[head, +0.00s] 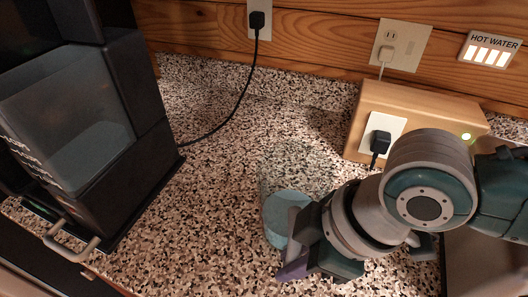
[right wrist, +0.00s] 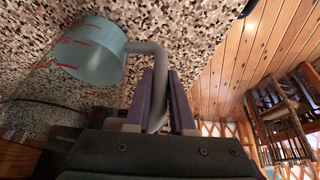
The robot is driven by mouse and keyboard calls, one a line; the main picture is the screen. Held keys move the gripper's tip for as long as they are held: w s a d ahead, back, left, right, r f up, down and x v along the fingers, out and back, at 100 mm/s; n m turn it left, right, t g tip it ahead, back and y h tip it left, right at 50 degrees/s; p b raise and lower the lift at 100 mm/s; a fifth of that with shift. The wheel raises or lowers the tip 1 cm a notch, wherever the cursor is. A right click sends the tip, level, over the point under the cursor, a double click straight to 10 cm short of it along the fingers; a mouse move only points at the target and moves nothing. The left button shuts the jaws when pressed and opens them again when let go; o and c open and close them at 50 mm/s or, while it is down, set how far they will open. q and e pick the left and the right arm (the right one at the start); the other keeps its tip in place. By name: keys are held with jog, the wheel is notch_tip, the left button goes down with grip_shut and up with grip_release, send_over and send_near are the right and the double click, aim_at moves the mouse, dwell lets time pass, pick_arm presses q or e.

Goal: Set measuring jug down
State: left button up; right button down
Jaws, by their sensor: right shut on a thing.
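The measuring jug (head: 285,215) is see-through, with a pale blue part and a grey handle. It is over the speckled counter (head: 225,215), right of centre in the head view. In the right wrist view the jug (right wrist: 92,48) shows red marks and lies tilted in the picture. My right gripper (head: 295,262) is shut on the jug's handle; the purple fingers (right wrist: 160,78) are on either side of it. The arm hides part of the jug in the head view. I cannot tell whether its base touches the counter. My left gripper is not in view.
A dark appliance (head: 150,120) with a clear tank stands at the left. A wooden outlet box (head: 365,105) with a black plug (head: 380,142) is behind my right arm. A black cord (head: 240,98) runs down from the wall to the counter. The counter between appliance and jug is clear.

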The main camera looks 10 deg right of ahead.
jog(key=shift+f, duration=0.1)
jog(key=c, duration=0.7)
grip_release()
jog(key=p+v, duration=0.1)
jog(key=v, duration=0.9)
